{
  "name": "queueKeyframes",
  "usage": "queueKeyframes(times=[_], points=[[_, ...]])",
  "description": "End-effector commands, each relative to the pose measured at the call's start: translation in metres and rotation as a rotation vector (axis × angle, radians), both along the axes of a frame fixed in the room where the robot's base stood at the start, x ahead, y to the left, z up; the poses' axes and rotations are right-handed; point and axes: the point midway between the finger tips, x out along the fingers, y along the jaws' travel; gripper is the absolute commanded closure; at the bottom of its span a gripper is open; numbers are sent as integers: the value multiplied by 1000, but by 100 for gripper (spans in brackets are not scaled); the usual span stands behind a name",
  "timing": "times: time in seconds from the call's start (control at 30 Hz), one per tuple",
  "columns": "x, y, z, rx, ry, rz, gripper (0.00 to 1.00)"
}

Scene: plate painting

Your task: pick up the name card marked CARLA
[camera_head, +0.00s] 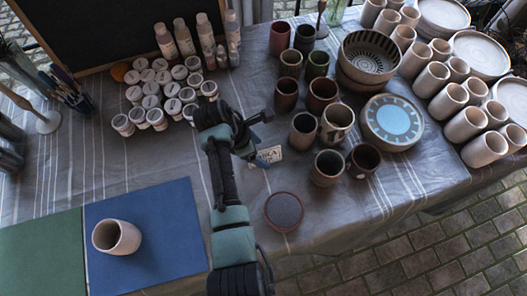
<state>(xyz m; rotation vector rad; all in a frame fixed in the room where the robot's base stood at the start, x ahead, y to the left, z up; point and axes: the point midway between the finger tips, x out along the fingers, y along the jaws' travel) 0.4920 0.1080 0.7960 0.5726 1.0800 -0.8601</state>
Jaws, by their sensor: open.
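A small white name card (271,155) stands on the grey cloth near the middle of the table, just left of the dark cups. Dark letters show on it, but my gripper covers part of them and I cannot read the whole name. My gripper (257,136) is open, just above and to the left of the card in the picture. I see no grip on the card, and cannot tell whether a finger touches it.
Dark cups (329,167) crowd the card's right side, with a blue-patterned plate (392,122) beyond. Paint jars (157,118) stand left of my arm. A round brown disc (284,211) lies nearer the front edge. Bare cloth lies between the card and disc.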

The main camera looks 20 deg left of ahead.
Motion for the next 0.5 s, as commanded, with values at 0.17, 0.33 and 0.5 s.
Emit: queueKeyframes(times=[0.17,0.33,0.5], points=[[3,-4,-13,1,-2,0,18],[4,-4,-13,1,-2,0,18],[3,-4,-13,1,-2,0,41]])
